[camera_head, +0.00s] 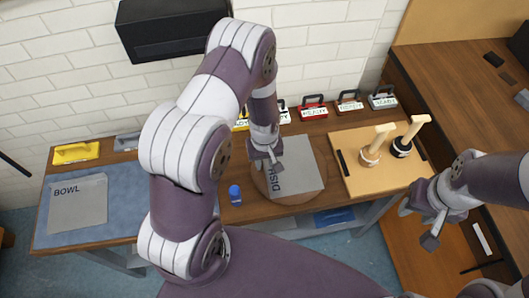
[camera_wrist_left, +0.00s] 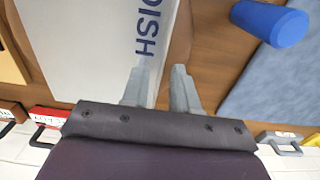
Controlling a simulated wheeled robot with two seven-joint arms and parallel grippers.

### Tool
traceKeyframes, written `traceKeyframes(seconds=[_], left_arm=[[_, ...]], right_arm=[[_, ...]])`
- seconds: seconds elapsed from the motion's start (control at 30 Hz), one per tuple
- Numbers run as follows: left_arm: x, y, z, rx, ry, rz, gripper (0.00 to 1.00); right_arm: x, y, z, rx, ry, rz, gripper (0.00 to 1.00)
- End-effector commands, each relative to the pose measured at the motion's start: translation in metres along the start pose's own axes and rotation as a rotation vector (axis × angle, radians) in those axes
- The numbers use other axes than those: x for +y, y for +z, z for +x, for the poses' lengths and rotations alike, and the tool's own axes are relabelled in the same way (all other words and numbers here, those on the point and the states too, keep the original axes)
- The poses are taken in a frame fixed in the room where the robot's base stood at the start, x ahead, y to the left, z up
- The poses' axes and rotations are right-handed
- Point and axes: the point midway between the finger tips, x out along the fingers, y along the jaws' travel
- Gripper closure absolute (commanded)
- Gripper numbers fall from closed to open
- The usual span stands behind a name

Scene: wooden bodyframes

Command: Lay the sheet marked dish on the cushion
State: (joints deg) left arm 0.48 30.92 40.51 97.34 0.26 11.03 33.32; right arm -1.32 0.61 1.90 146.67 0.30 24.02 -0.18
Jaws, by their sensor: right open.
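The grey sheet marked DISH (camera_head: 300,168) lies over the round brown cushion (camera_head: 291,199), whose rim shows below and at the left of it. The sheet also shows in the left wrist view (camera_wrist_left: 100,50). My left gripper (camera_head: 267,160) is at the sheet's left edge. In the left wrist view my left gripper (camera_wrist_left: 160,85) has its fingers apart, one over the sheet and one beyond its edge; contact cannot be told. My right gripper (camera_head: 420,225) is open and empty, right of the bench's front edge.
A sheet marked BOWL (camera_head: 78,203) lies on a blue mat (camera_head: 125,185) at left. A blue cylinder (camera_head: 235,195) stands near the cushion. A tan board (camera_head: 365,182) holds wooden-handled tools (camera_head: 377,143). Several labelled boxes (camera_head: 313,110) line the wall.

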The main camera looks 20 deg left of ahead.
Motion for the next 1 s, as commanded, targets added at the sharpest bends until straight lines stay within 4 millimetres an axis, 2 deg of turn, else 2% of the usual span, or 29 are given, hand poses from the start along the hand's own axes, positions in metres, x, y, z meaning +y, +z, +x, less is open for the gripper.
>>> traceKeyframes(seconds=[0.3,0.57,0.7,0.8,0.9,1.0], left_arm=[[0.001,-0.001,-0.075,0.005,0.003,0.000,0.72],[-0.002,0.005,-0.120,0.008,0.005,0.043,0.72],[-0.019,0.039,-0.166,0.058,0.029,0.315,0.72],[-0.035,0.066,-0.185,0.094,0.037,0.499,0.72],[-0.044,0.081,-0.192,0.111,0.038,0.600,0.72],[-0.046,0.084,-0.192,0.112,0.037,0.621,0.72]], right_arm=[[0.000,0.002,0.013,-0.001,0.000,0.000,0.57],[0.000,0.002,0.016,0.000,0.000,0.000,0.57],[0.000,0.002,0.016,0.000,0.000,0.000,0.57],[0.000,0.002,0.016,0.000,0.000,0.000,0.57],[0.000,0.002,0.016,0.000,0.000,0.000,0.57],[0.000,0.002,0.016,0.000,0.000,0.000,0.57]])
